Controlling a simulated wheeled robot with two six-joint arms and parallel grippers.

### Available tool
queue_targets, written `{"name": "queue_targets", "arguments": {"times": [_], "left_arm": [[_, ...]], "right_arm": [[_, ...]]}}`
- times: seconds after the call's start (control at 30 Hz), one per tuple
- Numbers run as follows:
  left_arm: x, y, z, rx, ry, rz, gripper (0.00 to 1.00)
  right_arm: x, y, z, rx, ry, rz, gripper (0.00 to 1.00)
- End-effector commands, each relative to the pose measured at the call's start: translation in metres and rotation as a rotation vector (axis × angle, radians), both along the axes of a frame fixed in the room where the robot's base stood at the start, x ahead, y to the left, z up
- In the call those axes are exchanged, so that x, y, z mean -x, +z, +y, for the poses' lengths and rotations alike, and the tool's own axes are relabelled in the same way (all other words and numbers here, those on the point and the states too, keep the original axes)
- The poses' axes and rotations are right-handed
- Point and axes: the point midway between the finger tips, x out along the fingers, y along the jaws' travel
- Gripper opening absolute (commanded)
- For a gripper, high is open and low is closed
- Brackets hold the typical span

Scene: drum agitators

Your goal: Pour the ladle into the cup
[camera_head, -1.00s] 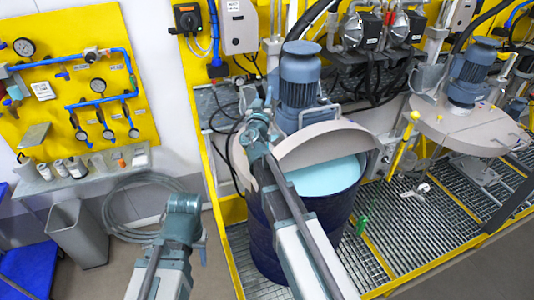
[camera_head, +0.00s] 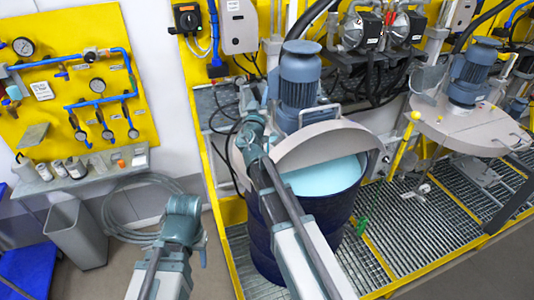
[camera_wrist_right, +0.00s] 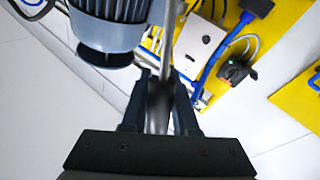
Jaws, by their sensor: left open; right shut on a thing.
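In the head view my right arm reaches over the open drum's left side, and its hand is near the motor. The right wrist view shows my right gripper (camera_wrist_right: 160,82) shut on the ladle's grey handle (camera_wrist_right: 166,45), which runs up and away between the fingers. The ladle's bowl is out of sight, so I cannot tell what it holds. My left gripper (camera_head: 183,207) is at the lower left, apart from the bench; it is open, though its fingers are hard to make out. I cannot pick out the cup for certain.
A blue drum (camera_head: 300,225) holding pale blue liquid stands under a half lid (camera_head: 322,143) with a motor (camera_head: 299,80). A shelf (camera_head: 95,178) with several small containers is on the left, above a grey bin (camera_head: 75,232). Grating (camera_head: 420,220) extends right.

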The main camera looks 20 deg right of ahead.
Motion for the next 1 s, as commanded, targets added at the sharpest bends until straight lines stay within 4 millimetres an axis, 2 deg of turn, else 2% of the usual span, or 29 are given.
{"name": "queue_targets", "arguments": {"times": [1.0], "left_arm": [[0.0,-0.011,0.0,-0.001,-0.007,0.0,0.5]], "right_arm": [[-0.003,-0.008,0.014,0.063,0.0,0.014,0.0]]}}
